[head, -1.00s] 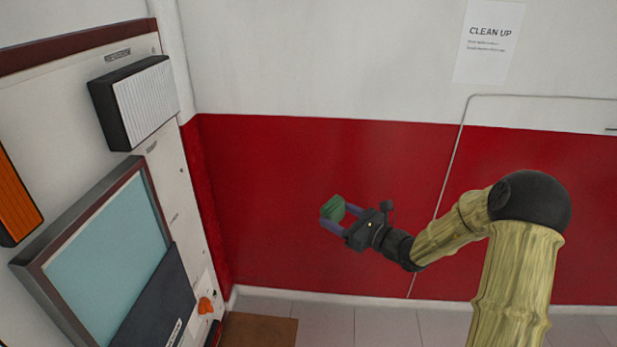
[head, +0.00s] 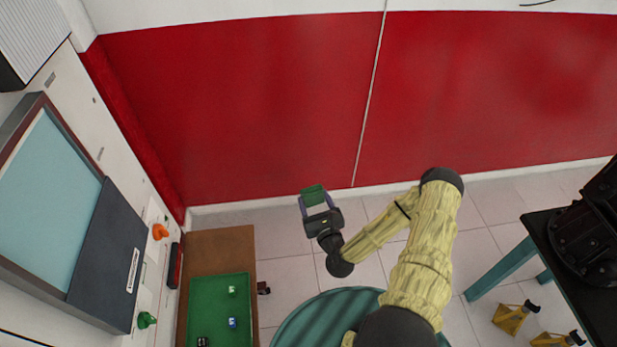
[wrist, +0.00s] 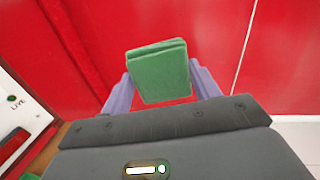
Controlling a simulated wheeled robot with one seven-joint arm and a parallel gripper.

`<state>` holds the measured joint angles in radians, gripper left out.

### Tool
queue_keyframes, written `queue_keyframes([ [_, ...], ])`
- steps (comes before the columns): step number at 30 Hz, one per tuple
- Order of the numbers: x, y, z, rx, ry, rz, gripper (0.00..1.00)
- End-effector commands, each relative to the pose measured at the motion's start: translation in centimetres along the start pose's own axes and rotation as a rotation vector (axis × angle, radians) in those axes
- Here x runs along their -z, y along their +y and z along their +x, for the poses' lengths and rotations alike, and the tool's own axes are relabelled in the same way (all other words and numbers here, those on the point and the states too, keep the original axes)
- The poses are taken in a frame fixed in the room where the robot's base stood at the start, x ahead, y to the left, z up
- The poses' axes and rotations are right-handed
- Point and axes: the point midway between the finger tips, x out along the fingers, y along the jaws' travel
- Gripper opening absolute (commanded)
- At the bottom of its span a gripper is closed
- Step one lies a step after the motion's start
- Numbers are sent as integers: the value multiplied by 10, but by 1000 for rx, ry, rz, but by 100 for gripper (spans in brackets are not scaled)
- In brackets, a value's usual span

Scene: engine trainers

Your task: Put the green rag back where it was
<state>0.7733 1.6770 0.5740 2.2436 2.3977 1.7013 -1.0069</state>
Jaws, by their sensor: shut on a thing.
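The green rag (head: 313,194) is a folded square pad. My gripper (head: 318,201) is shut on it and holds it in the air in front of the red wall. In the wrist view the rag (wrist: 160,72) sits between the two purple fingers of my gripper (wrist: 161,88), with its folded layers showing at the top edge. The rag is apart from the bench and floor.
A brown bench (head: 222,246) at the lower left bears a green mat (head: 208,300) with several small items. A wall panel with an orange knob (head: 160,231) and a green knob (head: 147,320) stands left. A dark table (head: 548,240) with black machinery is right; yellow stands (head: 510,319) are on the floor.

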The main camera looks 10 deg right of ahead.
Motion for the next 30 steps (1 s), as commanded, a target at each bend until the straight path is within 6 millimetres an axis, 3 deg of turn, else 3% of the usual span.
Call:
queue_keyframes([
  [3,18,3,-17,52,7,5,43],
  [8,29,5,-27,82,5,1,43],
  [30,29,10,-27,74,2,0,43],
])
